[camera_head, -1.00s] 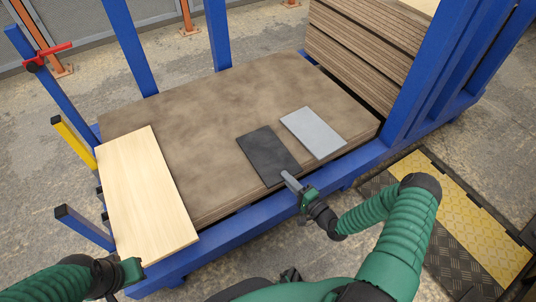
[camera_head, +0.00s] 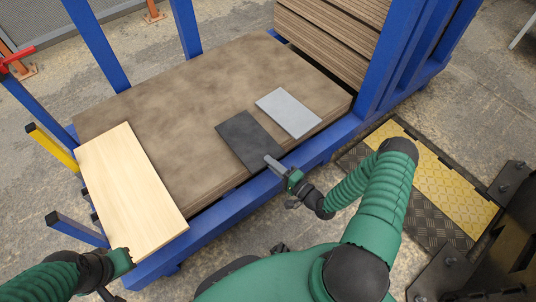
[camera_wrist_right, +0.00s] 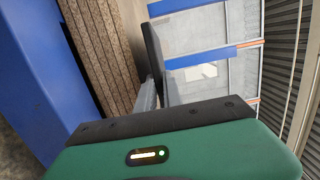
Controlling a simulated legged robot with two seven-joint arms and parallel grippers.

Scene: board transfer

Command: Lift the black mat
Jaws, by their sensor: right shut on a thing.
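The black mat (camera_head: 240,136) lies on the brown board stack (camera_head: 165,100), near its front edge and just left of a grey mat (camera_head: 289,112). My right gripper (camera_head: 270,159) is shut on the mat's near right edge. In the right wrist view the mat (camera_wrist_right: 152,48) is a thin dark slab seen edge-on, held at the fingertips (camera_wrist_right: 157,85). I cannot tell whether the mat is raised at all. My left gripper (camera_head: 122,260) is at the near left corner of a pale wooden board (camera_head: 135,185); its fingers are mostly hidden.
A blue frame with upright posts (camera_head: 97,45) surrounds the stack, with its front rail (camera_head: 230,208) between me and the boards. More boards (camera_head: 330,40) stand at the back right. A yellow and black ramp plate (camera_head: 430,185) lies on the floor at right.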

